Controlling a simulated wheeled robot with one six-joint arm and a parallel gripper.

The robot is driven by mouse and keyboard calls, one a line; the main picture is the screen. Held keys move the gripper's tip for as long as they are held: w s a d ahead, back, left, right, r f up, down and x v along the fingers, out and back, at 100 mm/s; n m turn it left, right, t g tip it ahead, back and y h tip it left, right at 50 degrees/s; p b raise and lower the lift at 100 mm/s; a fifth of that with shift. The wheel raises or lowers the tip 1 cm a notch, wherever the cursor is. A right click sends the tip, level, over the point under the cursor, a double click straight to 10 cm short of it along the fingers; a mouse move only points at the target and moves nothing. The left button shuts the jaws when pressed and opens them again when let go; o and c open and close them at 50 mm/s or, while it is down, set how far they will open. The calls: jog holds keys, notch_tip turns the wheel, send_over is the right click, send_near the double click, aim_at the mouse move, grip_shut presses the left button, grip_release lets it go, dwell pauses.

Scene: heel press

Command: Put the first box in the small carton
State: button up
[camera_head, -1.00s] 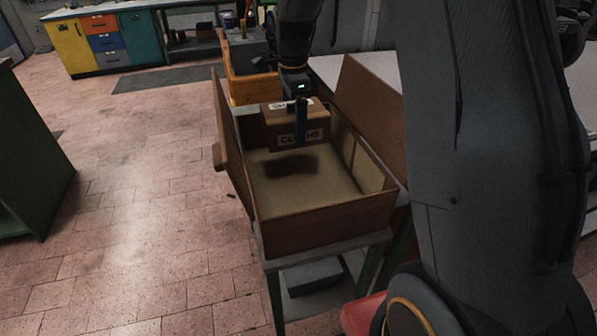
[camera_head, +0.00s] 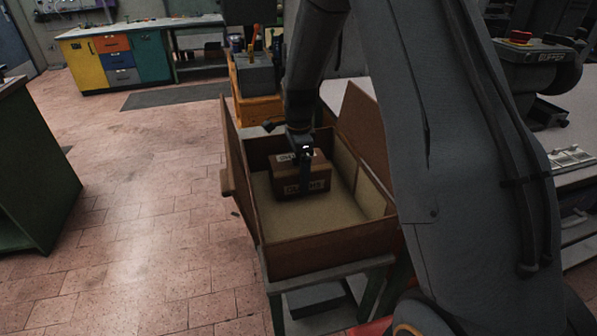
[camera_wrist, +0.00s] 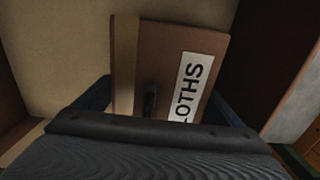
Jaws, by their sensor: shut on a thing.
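The first box is a small brown box (camera_head: 291,190) with white labels; the wrist view shows "LOTHS" on the box (camera_wrist: 170,70). My gripper (camera_head: 306,172) is shut on it, with a finger across its front face. The box is inside the small carton (camera_head: 330,247), an open brown carton with its flaps spread. It is low, at or very near the carton floor; I cannot tell whether it touches. It sits toward the back, with bare floor in front and to the right. The gripper hides part of the box.
The carton stands on a small table (camera_head: 335,277) with green legs. An orange bin (camera_head: 257,110) is right behind it. A green cabinet (camera_head: 38,165) is at the left. A white-topped bench (camera_head: 577,178) is at the right. Open tiled floor lies left of the carton.

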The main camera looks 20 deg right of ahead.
jog(key=shift+f, duration=0.2)
jog(key=o, duration=1.2)
jog(key=shift+r, duration=0.1)
notch_tip(320, 180, up, 12)
jog(key=b, duration=0.2)
jog(key=shift+b, duration=0.35)
jog(key=shift+s+r, duration=0.1)
jog(key=shift+s, duration=0.15)
jog(key=s+f+n, duration=0.2)
jog(key=s+n, duration=0.4)
jog(key=s, duration=0.2)
jog(key=s+f+n, duration=0.1)
jog(key=s+n, duration=0.5)
jog(key=s, duration=0.3)
jog(key=s+f+n, duration=0.2)
jog(key=s+n, duration=0.4)
jog(key=s, duration=0.2)
jog(key=shift+s+f+t, duration=0.2)
jog(key=shift+f+t, duration=0.1)
